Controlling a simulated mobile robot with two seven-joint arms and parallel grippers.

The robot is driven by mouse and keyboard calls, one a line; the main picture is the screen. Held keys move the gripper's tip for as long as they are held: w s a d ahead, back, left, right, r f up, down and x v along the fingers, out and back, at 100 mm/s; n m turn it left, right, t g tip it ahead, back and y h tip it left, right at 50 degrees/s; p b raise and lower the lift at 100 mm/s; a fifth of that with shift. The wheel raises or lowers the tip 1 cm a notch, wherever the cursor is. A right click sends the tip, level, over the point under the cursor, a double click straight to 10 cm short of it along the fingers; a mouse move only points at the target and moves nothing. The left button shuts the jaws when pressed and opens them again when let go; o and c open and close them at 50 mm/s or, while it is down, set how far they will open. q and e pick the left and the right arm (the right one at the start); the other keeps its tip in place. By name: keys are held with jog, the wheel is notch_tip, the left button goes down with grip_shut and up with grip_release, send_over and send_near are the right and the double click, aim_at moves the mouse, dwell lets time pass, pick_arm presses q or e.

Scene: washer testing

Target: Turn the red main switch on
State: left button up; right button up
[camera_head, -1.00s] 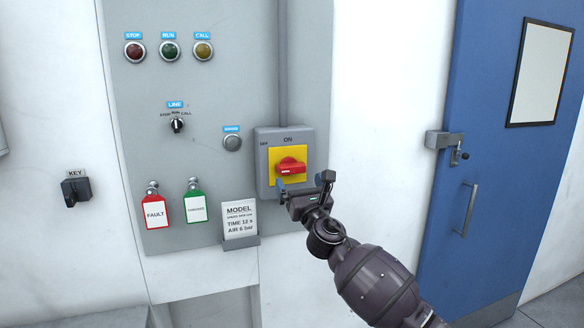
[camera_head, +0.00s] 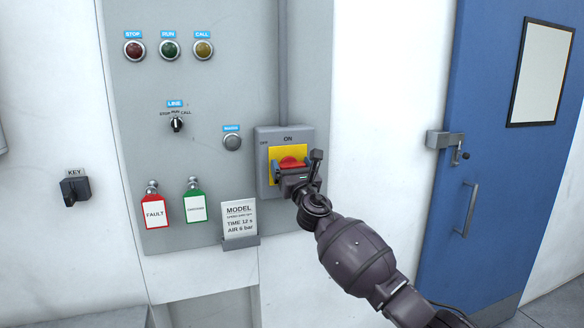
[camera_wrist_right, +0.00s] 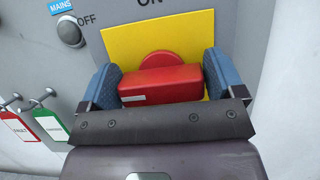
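The red main switch (camera_head: 290,161) has a red handle on a yellow plate (camera_head: 273,153), on a grey box with ON above and OFF at the upper left. The handle lies horizontal, its white mark at the left end in the right wrist view, on the OFF side. My right gripper (camera_head: 293,166) is in front of it, partly hiding it. In the right wrist view, the red handle (camera_wrist_right: 160,85) lies between the two widely spread blue fingertips, one at each end. I cannot tell whether they touch it. My left gripper is not in view.
Left of the switch are a round MAINS button (camera_head: 232,143), a LINE selector (camera_head: 177,125) and hanging FAULT (camera_head: 154,213) and green-edged (camera_head: 195,208) tags. A MODEL card (camera_head: 239,218) stands in a holder below. A blue door (camera_head: 490,150) is at right.

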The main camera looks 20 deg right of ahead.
jog(key=c, duration=0.5)
jog(key=shift+o, duration=0.2)
